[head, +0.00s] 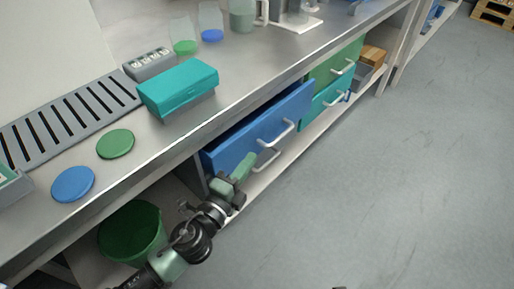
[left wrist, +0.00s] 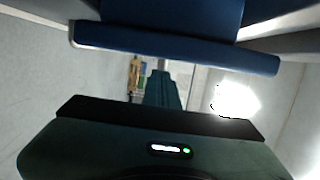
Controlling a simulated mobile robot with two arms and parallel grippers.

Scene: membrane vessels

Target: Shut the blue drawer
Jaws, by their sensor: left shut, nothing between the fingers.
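The blue drawer (head: 250,133) is under the bench, with a pale bar handle (head: 283,132). Its front stands out from the cabinet, with a dark gap behind its top edge. In the left wrist view a blue panel edge (left wrist: 175,49) crosses the top of the picture. My left gripper (head: 249,160) is shut and empty, low in front of the drawer's left part. Its fingers also show in the left wrist view (left wrist: 163,90). I cannot tell whether it touches the drawer.
Green (head: 325,70) and teal (head: 318,108) drawers are to the right. A green bucket (head: 132,232) stands on the lower shelf. The bench top (head: 235,82) holds a teal box (head: 178,88), discs and lab ware. The grey floor (head: 400,170) is clear.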

